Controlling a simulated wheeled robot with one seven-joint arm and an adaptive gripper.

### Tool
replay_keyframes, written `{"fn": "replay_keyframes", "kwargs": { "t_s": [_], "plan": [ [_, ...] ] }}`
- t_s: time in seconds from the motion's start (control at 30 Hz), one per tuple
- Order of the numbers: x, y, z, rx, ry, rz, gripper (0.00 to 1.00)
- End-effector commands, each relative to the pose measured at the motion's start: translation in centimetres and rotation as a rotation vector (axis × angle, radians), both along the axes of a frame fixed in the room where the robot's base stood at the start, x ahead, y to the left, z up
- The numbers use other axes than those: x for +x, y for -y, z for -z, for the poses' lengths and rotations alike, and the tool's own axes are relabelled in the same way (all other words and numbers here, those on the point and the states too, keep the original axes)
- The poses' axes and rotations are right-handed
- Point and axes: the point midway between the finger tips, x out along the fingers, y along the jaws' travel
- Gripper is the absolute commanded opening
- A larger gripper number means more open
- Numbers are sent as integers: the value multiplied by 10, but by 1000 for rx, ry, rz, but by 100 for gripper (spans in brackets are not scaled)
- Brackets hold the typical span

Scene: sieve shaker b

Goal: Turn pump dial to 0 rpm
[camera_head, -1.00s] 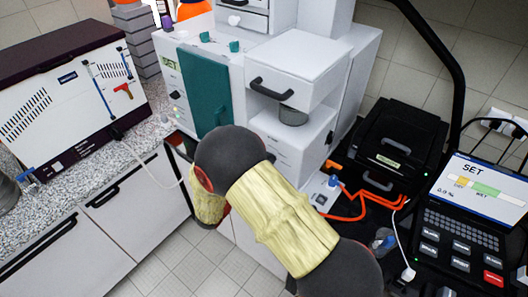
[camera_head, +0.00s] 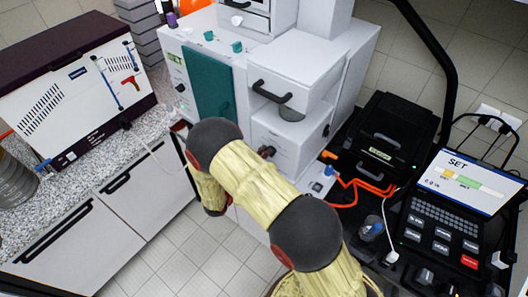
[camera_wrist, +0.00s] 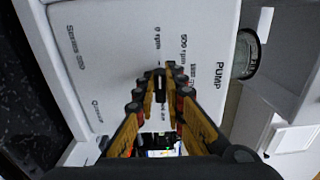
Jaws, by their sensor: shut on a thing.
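The white pump panel (camera_wrist: 115,70) fills much of the wrist view, its print turned sideways: "PUMP", "0 rpm" and "500 rpm". The dark pump dial (camera_wrist: 159,88) sits at its middle, partly covered by the fingers. My gripper (camera_wrist: 159,80) is shut on the dial from both sides. The dial's dark bar runs up and down in the wrist view, roughly in line with the "0 rpm" mark above it; which end is the pointer I cannot tell. In the head view the panel (camera_head: 287,143) is partly behind my arm, and the dial is not clear.
A grey round pan (camera_head: 290,113) stands on the pump housing, under a drawer with a black handle (camera_head: 271,91). A teal door (camera_head: 208,86) is to its left. Orange tubes (camera_head: 365,185), a black case (camera_head: 395,135) and a screen (camera_head: 465,180) stand to the right.

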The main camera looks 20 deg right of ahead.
Motion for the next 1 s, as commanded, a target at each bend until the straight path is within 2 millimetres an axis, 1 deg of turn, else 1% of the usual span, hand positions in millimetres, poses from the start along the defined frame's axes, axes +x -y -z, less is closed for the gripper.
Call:
{"fn": "replay_keyframes", "kwargs": {
  "t_s": [0.2,0.6,0.63,0.9,1.0],
  "plan": [
    [0,0,0,-20,-29,0,0],
    [0,0,1,-23,-33,0,0],
    [0,0,1,-23,-33,0,13],
    [0,0,1,-23,-32,0,28],
    [0,0,0,-22,-31,0,30]
  ]
}}
